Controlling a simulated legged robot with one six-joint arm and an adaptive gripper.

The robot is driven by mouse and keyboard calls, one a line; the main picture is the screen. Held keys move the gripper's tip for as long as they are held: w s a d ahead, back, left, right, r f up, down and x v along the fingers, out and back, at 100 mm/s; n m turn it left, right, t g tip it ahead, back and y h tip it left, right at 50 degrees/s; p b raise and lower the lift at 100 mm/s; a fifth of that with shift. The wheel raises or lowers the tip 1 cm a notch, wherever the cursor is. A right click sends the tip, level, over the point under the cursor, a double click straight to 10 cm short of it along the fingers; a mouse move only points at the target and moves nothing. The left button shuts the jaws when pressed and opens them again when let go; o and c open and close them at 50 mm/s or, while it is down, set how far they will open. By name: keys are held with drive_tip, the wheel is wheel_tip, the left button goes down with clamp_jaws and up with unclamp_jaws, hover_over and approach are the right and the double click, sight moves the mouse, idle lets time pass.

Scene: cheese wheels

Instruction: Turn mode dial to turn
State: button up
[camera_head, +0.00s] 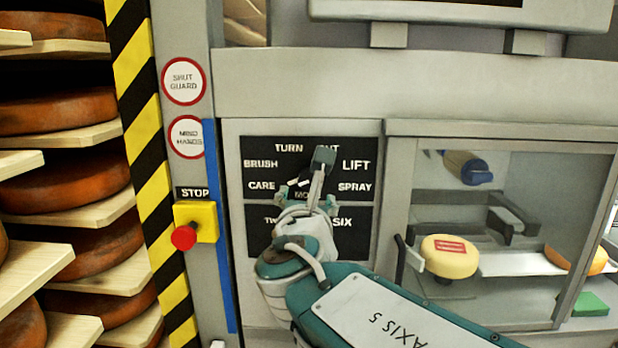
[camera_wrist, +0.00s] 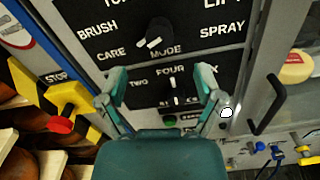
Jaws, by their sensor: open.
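The mode dial (camera_wrist: 157,31) is a black knob on a black panel, above the word MODE in the wrist view. Pale marks show at its lower left, on the side of CARE; I cannot tell its exact setting. In the head view, the panel (camera_head: 262,149) reads TURN, BRUSH, CARE, LIFT and SPRAY, with one top label partly covered. There my arm hides most of the dial. My gripper (camera_wrist: 161,77) is open and empty, its two fingers pointing at the panel. In the wrist view its tips lie below the dial, apart from it. The head view shows my gripper (camera_head: 306,195) before the panel.
A second black dial (camera_wrist: 174,89) labelled TWO, FOUR and SIX appears between my fingers, with a green button (camera_wrist: 169,121) below. A red stop button (camera_head: 184,237) is at left. A door handle (camera_head: 401,260) juts out at right, before a cheese wheel (camera_head: 450,256).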

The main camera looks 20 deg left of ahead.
sight(303, 182)
drive_tip(key=x, duration=0.8)
drive_tip(key=shift+w+a+f, duration=0.2)
drive_tip(key=shift+w+a, duration=0.05)
drive_tip(key=shift+a, duration=0.2)
drive_tip(key=shift+w, duration=0.2)
drive_tip(key=shift+d+r, duration=0.15)
drive_tip(key=shift+d, duration=0.4)
drive_tip(key=c, duration=0.9)
drive_tip(key=shift+a, duration=0.25)
drive_tip(key=shift+c, duration=1.2)
